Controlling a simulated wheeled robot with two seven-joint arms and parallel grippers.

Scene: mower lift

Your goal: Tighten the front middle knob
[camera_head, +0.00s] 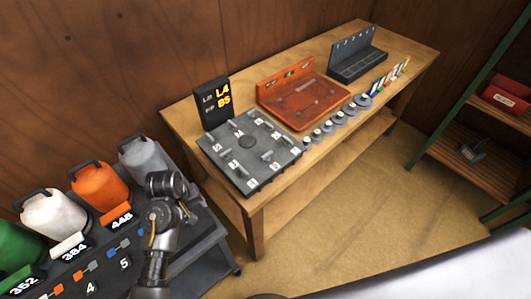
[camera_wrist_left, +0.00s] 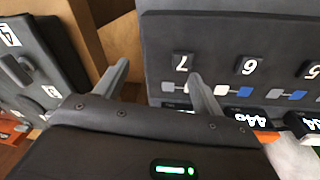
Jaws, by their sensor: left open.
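A grey plate (camera_head: 228,162) with several small grey knobs and white number labels lies on the near left end of the wooden table. A knob (camera_head: 238,169) stands near the plate's front side; I cannot tell for sure that it is the front middle one. Part of the plate (camera_wrist_left: 62,62) also shows at the left of the left wrist view. My left gripper (camera_head: 168,185) is over the dark cart, to the left of the plate and apart from it. In the left wrist view its two fingers (camera_wrist_left: 160,82) are spread and empty. My right gripper is out of view.
A display (camera_head: 212,100) reading L4 and B5 stands behind the plate. An orange tray (camera_head: 300,100), a dark rack (camera_head: 358,57) and a row of grey discs (camera_head: 339,119) are farther right. The dark cart (camera_head: 205,240) holds several coloured jugs (camera_head: 98,184). Green-framed shelves (camera_head: 490,130) stand at right.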

